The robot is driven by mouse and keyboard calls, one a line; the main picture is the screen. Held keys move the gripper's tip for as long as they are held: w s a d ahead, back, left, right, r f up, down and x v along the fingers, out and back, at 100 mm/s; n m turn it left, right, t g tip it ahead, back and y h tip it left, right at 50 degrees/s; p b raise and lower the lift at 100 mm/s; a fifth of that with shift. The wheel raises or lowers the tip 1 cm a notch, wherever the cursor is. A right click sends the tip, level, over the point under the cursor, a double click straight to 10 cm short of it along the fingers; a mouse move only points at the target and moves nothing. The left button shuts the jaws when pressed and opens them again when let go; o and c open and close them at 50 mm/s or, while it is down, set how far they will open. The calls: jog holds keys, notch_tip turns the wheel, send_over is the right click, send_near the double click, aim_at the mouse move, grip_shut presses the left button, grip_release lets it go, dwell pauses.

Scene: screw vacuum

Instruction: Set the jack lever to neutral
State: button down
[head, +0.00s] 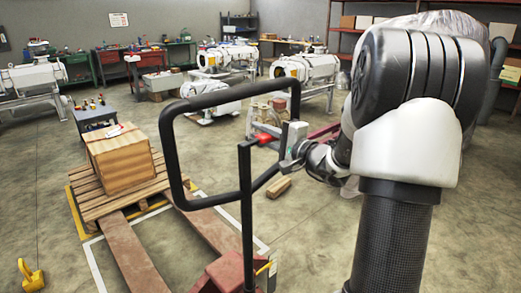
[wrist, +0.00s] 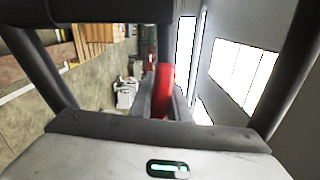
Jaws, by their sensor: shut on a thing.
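The jack's black loop handle (head: 171,140) stands upright in the middle of the head view, on a black shaft (head: 247,220). The small red jack lever (head: 264,139) sits inside the loop near the top of the shaft. My gripper (head: 284,154) reaches in from the right at the loop's right side and is shut on the lever. In the wrist view the red lever (wrist: 165,85) rises between my grey fingers (wrist: 160,105). The lever's pivot is hidden, and its exact setting cannot be told.
The jack's red forks (head: 135,255) run towards a wooden pallet (head: 92,210) bearing a wooden box (head: 122,160). A wood block (head: 278,187) lies on the floor behind the handle. A yellow object (head: 31,276) is at lower left.

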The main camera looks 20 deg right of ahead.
jog(key=shift+r+n+b, duration=0.5)
jog(key=shift+n+b, duration=0.1)
jog(key=shift+b, duration=0.2)
jog(key=c, duration=1.7)
grip_release()
jog(key=shift+s, duration=0.1)
jog(key=p+v, duration=0.1)
jog(key=v, duration=1.6)
jog(key=shift+s, duration=0.15)
